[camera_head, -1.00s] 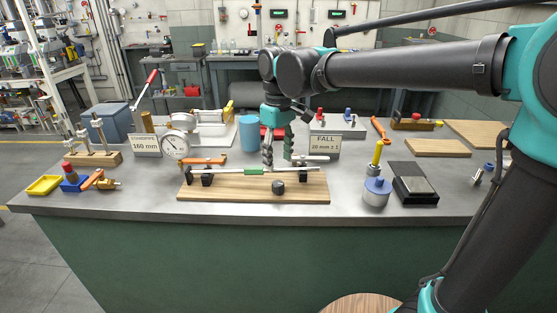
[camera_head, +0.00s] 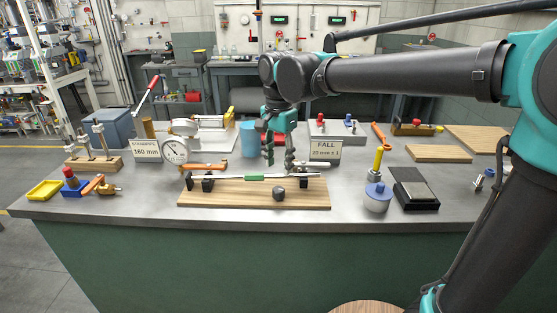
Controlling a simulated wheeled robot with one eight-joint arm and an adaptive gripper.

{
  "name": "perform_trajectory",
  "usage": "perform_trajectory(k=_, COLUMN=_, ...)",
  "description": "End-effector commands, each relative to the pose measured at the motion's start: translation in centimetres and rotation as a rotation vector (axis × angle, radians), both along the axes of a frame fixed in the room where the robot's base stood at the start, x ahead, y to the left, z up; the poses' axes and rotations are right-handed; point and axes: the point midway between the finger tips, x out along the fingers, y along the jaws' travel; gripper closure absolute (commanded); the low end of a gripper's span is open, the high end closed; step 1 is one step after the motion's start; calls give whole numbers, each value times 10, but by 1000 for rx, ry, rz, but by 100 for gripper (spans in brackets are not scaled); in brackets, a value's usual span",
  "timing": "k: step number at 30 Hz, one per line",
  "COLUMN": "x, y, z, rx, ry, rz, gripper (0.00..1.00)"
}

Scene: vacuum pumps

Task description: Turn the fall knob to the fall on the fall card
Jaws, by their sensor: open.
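The fall card (camera_head: 325,150) stands upright behind the right end of a wooden board and reads "FALL 20 mm", with a tolerance too small to be sure of. On the board (camera_head: 235,198) a thin pale bar with a green middle (camera_head: 254,178) rests across black supports. A dark round knob (camera_head: 278,195) sits at the board's front, in front of the bar; I cannot tell if it is the fall knob. My gripper (camera_head: 279,161) points down above the bar, right of the green part. Its fingers are apart with nothing between them, and they partly hide the area behind the bar.
A dial gauge (camera_head: 175,150) and a "160 mm" card (camera_head: 146,150) stand left of the board. A blue cup (camera_head: 249,139) is behind it. A grey-blue pot (camera_head: 377,196) and a black block (camera_head: 414,190) stand to the right. The front strip of the bench is clear.

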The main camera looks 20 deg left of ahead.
Motion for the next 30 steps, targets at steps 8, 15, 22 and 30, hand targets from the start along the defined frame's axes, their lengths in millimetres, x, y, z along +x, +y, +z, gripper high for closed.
perform_trajectory(k=8, x=0, y=0, z=2, rx=0, ry=0, rz=-640, gripper=54)
perform_trajectory(k=15, x=0, y=1, z=3, rx=0, ry=0, rz=-1178, gripper=54)
perform_trajectory(k=22, x=1, y=1, z=4, rx=0, ry=0, rz=-1507, gripper=54)
perform_trajectory(k=30, x=1, y=1, z=4, rx=0, ry=0, rz=-1579, gripper=54)
